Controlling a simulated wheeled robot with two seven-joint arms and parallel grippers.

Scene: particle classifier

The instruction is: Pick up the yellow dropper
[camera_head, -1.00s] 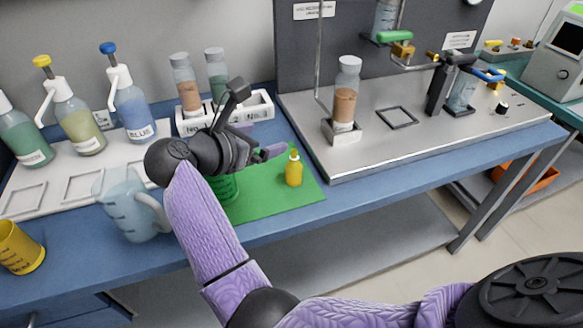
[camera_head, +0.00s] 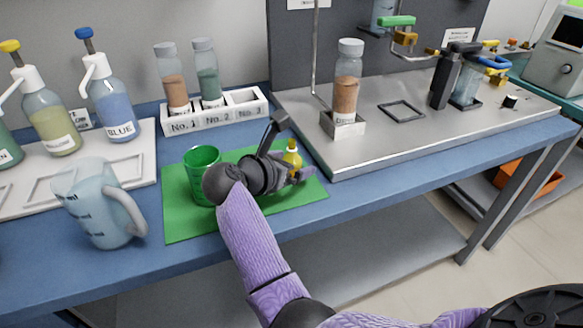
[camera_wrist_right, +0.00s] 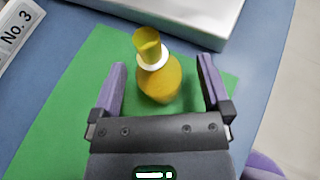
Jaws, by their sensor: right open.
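The yellow dropper (camera_head: 292,157) is a small bottle with a white collar and yellow cap, standing on the green mat (camera_head: 190,226). My right gripper (camera_head: 288,172) is at the dropper and partly hides it in the head view. In the right wrist view, the dropper (camera_wrist_right: 158,78) is between the two open fingers of my right gripper (camera_wrist_right: 160,85), nearer the left finger. Gaps show on both sides, so neither finger appears to touch it. My left gripper is out of view.
A green cup (camera_head: 202,158) stands on the mat behind my right wrist. A clear jug (camera_head: 95,205) is at the left. A white rack (camera_head: 235,108) with two bottles is behind the mat. A metal platform (camera_head: 420,125) lies to the right.

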